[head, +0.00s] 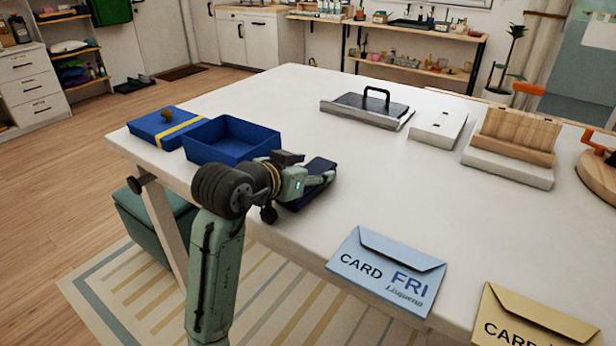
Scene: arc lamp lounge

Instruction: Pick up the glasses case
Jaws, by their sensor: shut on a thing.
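The glasses case (296,201) appears as a dark blue, flat, long object at the near left part of the white table (400,190). My gripper (324,178) is over it and shut on it. My wrist and gripper hide part of the case. I cannot tell whether the case rests on the table or is a little above it.
An open blue box (232,150) and its lid with a yellow band (166,128) stand left of my gripper. A blue envelope (385,271) and a tan envelope (530,325) lie at the near right. A grey handled tool (367,108) and wooden block (515,136) stand farther back. The table's middle is clear.

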